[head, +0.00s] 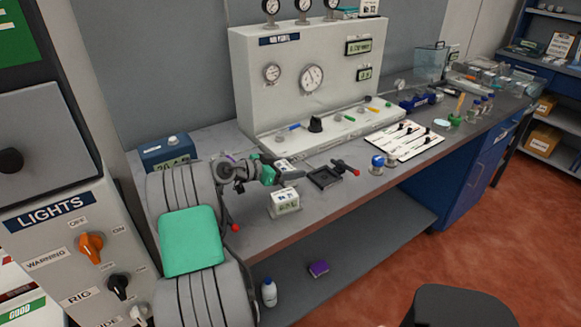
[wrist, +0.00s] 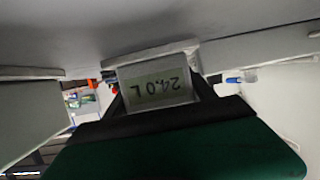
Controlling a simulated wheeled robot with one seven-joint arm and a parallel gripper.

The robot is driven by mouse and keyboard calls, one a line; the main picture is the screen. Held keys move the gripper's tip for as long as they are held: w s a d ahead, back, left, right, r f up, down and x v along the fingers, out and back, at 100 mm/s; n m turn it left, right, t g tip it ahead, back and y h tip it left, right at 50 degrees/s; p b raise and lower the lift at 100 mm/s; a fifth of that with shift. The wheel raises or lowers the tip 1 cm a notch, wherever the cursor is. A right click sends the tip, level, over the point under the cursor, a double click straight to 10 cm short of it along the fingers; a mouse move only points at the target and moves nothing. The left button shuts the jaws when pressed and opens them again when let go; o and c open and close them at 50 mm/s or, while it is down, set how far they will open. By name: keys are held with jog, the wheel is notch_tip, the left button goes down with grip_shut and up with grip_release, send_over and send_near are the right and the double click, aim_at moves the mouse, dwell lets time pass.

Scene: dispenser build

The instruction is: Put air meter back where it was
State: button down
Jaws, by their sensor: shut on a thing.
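The air meter (wrist: 158,88) is a small pale box with a grey-green display reading 24.0 L, upside down in the wrist view. My gripper (wrist: 158,98) is shut on it, with a dark finger on each side. In the head view my gripper (head: 290,177) is over the left part of the bench, in front of the white gauge panel. The held meter is hard to make out there, and I cannot tell whether it touches anything.
A black square tray (head: 324,178) and a red-tipped black tool (head: 344,167) lie right of my gripper. The gauge panel (head: 290,110) rises behind. A blue box with a display (head: 166,153) stands at the left. A blue-capped jar (head: 377,165) and white switch board (head: 405,140) are farther right.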

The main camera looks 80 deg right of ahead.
jog(key=shift+f, duration=0.1)
jog(key=c, duration=0.8)
grip_release()
jog(key=shift+f+b, duration=0.1)
jog(key=shift+b, duration=0.2)
jog(key=shift+o, duration=1)
